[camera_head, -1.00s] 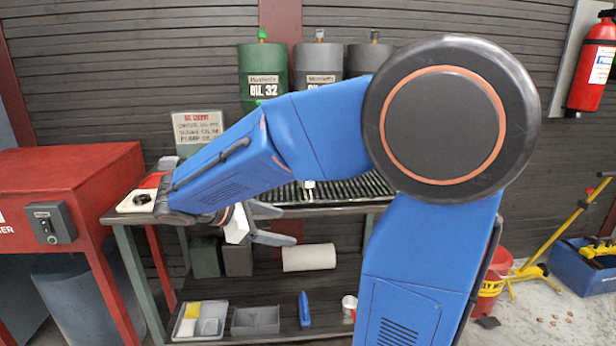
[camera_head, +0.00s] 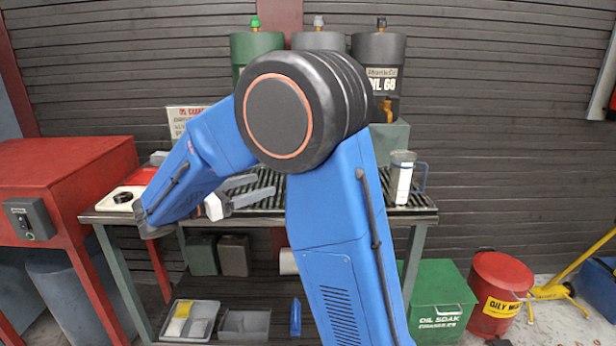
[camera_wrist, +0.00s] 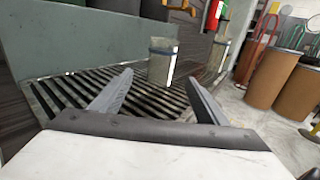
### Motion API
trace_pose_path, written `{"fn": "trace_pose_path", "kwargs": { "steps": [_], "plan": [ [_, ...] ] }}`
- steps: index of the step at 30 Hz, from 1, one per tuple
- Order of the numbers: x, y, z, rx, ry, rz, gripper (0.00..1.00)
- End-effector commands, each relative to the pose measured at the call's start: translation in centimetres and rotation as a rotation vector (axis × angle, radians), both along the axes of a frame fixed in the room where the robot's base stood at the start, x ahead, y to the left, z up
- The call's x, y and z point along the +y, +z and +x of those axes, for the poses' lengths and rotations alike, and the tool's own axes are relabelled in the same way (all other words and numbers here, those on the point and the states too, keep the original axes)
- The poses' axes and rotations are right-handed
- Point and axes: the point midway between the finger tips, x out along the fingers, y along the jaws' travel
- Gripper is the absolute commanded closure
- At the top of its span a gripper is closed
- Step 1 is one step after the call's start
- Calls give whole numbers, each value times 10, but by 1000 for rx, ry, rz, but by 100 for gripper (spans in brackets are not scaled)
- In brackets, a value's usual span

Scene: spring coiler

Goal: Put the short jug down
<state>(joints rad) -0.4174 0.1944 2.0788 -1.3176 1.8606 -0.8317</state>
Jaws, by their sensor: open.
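My gripper (camera_head: 250,189) is open and empty, over the slatted drain grate (camera_head: 265,203). In the wrist view its two fingers (camera_wrist: 160,80) are spread apart. A grey jug (camera_wrist: 162,64) with a blue band stands upright on the grate beyond the fingertips, in line with the gap and apart from them. A second grey container (camera_wrist: 219,52) with a pale label shows behind it to the right. In the head view one grey jug (camera_head: 402,180) with a blue handle stands at the grate's right end. My arm hides the middle of the grate; which jug is shorter is unclear.
Oil drums (camera_head: 378,75) stand behind the bench. A red cabinet (camera_head: 60,175) is at left. Below the bench are sorting trays (camera_head: 190,320); a green bin (camera_head: 440,300) and a red bin (camera_head: 498,285) stand to its right.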

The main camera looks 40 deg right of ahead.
Motion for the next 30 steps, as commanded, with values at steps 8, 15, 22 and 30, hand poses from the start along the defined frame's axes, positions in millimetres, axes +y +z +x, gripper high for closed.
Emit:
{"fn": "trace_pose_path", "kwargs": {
  "steps": [8,15,22,30],
  "plan": [
    [-43,0,0,-1,-4,1,32],
    [-84,0,2,0,-4,1,32],
    [-113,0,3,-1,-3,1,32],
    [-124,0,3,0,-1,2,32]
  ]
}}
